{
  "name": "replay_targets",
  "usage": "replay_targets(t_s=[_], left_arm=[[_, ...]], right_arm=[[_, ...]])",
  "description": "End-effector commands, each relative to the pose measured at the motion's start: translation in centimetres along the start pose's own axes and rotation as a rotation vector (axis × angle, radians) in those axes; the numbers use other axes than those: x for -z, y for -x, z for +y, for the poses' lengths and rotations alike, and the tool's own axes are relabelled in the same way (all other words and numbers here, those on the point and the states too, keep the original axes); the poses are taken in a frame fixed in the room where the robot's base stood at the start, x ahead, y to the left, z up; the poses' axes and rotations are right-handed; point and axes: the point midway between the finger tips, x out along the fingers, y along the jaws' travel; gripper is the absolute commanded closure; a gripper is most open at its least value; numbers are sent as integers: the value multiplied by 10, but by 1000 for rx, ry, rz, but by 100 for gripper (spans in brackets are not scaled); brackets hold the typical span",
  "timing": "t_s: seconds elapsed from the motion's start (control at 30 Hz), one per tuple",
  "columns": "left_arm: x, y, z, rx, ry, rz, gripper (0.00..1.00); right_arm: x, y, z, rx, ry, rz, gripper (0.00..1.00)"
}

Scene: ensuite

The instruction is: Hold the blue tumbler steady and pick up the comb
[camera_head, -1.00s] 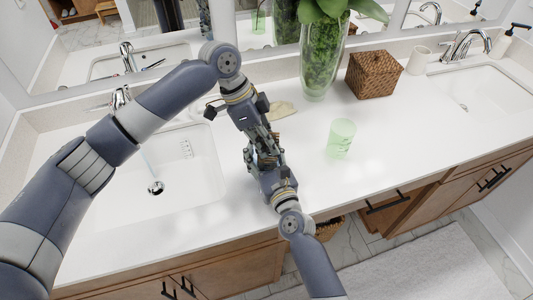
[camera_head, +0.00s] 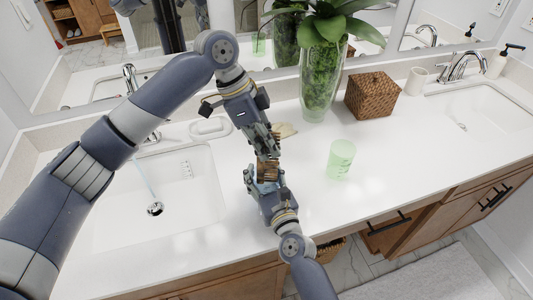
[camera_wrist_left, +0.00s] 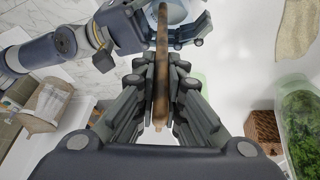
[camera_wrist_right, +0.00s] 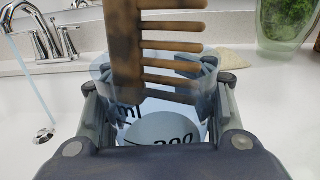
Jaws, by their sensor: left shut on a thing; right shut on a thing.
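The brown wooden comb (camera_head: 267,169) is between the fingers of my left gripper (camera_head: 268,146). In the left wrist view the comb (camera_wrist_left: 162,65) runs lengthwise between the shut fingers. My right gripper (camera_head: 262,186) is shut on the blue, see-through tumbler (camera_wrist_right: 165,125), low over the counter between the sinks. In the right wrist view the comb (camera_wrist_right: 125,45) hangs upright with its teeth to the right, and its lower end overlaps the tumbler's mouth. I cannot tell whether that end is inside or just above the rim.
A green cup (camera_head: 340,160) stands on the white counter (camera_head: 400,150) to the right. A glass vase with a plant (camera_head: 320,80) and a wicker box (camera_head: 372,96) stand behind it. The left sink (camera_head: 160,190) has water running. A beige cloth (camera_head: 285,130) lies behind the grippers.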

Motion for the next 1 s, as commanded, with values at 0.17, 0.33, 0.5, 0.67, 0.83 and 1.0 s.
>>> replay_targets(t_s=[0.17,0.33,0.5,0.67,0.83,1.0], left_arm=[[6,15,1,1,-1,1,100],[10,24,2,1,-1,0,100],[12,29,3,0,0,0,100],[13,31,3,0,0,0,100],[13,31,3,0,0,0,100],[13,31,3,0,0,0,100]], right_arm=[[1,0,0,0,1,2,83],[1,0,0,0,1,2,83],[1,0,0,0,1,2,83],[2,0,0,0,1,3,83],[2,0,0,0,1,3,83],[2,0,0,0,1,3,40]])
